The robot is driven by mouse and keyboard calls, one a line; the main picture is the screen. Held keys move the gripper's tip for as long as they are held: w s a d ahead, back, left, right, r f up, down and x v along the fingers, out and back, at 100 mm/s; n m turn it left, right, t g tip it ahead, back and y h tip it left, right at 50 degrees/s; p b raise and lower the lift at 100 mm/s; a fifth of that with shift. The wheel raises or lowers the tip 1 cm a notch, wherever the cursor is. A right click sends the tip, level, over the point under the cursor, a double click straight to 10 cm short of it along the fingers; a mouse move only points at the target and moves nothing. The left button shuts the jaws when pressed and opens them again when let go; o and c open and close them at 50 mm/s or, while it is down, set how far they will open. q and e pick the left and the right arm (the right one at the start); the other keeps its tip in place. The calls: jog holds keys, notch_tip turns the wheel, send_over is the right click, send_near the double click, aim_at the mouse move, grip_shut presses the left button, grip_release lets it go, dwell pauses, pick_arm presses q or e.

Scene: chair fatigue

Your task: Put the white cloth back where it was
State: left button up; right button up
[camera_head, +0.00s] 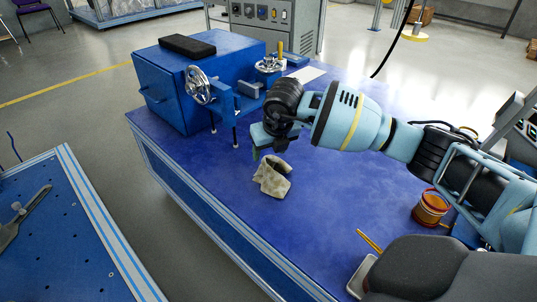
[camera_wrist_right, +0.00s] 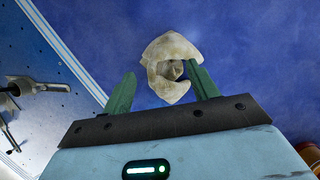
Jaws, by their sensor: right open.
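The white cloth (camera_head: 273,177), off-white and stained, lies crumpled on the blue table top (camera_head: 330,205), near the table's left front edge. My right gripper (camera_head: 261,151) is just above and behind it in the head view, pointing down, with its fingertips partly hidden. In the right wrist view, the green fingers of the right gripper (camera_wrist_right: 163,74) are spread apart. The cloth (camera_wrist_right: 172,48) lies mostly ahead of the fingertips, its near part between them and close to the right-hand finger. I cannot tell whether they touch. My left gripper is not in view.
A blue machine (camera_head: 190,85) with handwheels and a black block (camera_head: 187,45) on top stands at the table's back left. An orange-red round container (camera_head: 431,207) and a yellow-orange stick (camera_head: 369,240) are at the right. The table's middle is clear.

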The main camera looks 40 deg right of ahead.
jog(key=shift+r, duration=0.1)
jog(key=p+v, duration=0.3)
jog(key=v, duration=0.4)
jog(key=shift+s+r, duration=0.15)
jog(key=shift+r, duration=0.15)
dwell(0.6)
